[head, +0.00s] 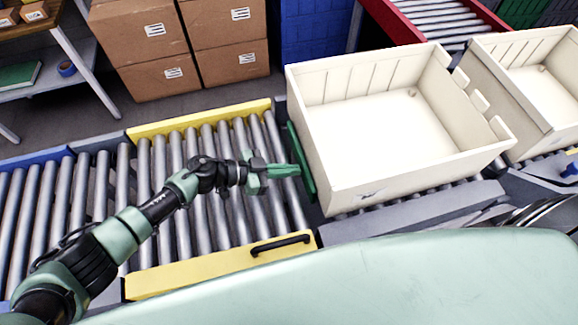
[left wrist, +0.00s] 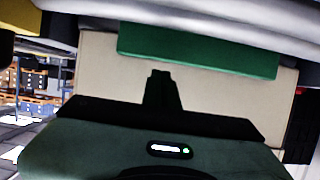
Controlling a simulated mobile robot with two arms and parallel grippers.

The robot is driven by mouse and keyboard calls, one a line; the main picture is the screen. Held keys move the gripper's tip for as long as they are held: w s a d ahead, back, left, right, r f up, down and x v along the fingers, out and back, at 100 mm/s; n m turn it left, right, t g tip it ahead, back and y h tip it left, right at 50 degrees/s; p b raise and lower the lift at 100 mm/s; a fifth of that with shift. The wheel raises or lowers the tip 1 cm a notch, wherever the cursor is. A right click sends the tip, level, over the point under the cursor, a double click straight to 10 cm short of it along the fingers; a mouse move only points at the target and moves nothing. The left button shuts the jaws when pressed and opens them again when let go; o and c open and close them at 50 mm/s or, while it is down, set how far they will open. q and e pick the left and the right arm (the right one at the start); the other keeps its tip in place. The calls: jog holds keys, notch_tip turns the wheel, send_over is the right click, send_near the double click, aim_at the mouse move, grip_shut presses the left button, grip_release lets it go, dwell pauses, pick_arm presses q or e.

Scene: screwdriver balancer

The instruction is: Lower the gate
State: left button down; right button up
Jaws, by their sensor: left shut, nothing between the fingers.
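A yellow-framed roller section (head: 204,277), which looks like the gate, lies about level with the conveyor on its left. A black bar handle (head: 281,243) is on its front rail. A narrow green plate (head: 297,150) stands upright between its right end and a cream bin; it also shows in the left wrist view (left wrist: 200,50). My left gripper (head: 284,170) is shut and empty above the rollers, its tip close to the green plate. I cannot tell whether they touch. My right gripper is not in view.
The large cream bin (head: 345,185) sits on the conveyor to the right, with a second cream bin (head: 518,122) beyond it. Cardboard boxes (head: 135,40) are stacked behind. A blue-railed roller section (head: 36,158) continues to the left. The yellow section's rollers carry nothing.

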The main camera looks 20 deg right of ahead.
pick_arm(q)
jog(key=v, duration=0.7)
jog(key=shift+a+r+b, duration=0.15)
jog(key=shift+a+b, duration=0.2)
